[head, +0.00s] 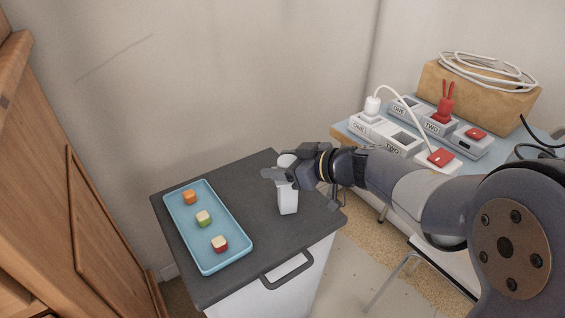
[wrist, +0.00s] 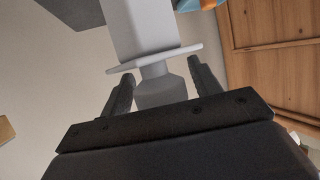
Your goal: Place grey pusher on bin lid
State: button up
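The grey pusher (head: 288,199) is a pale upright block with a flange and a narrower handle. It is over the right part of the dark grey bin lid (head: 262,172); whether its base touches the lid is hard to tell. My gripper (head: 276,174) reaches in from the right at the pusher's upper part. A dark corner of the lid (wrist: 73,10) shows at the top left there.
A blue tray (head: 233,257) with three small coloured cubes lies on the lid's left part. A wooden cabinet (head: 105,228) stands left. A table with sockets and a cable-topped box (head: 475,99) is right. The lid behind the pusher is clear.

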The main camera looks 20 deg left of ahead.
jog(key=shift+o, duration=0.2)
jog(key=shift+r, duration=0.15)
jog(key=p+v, duration=0.5)
jog(key=v, duration=0.7)
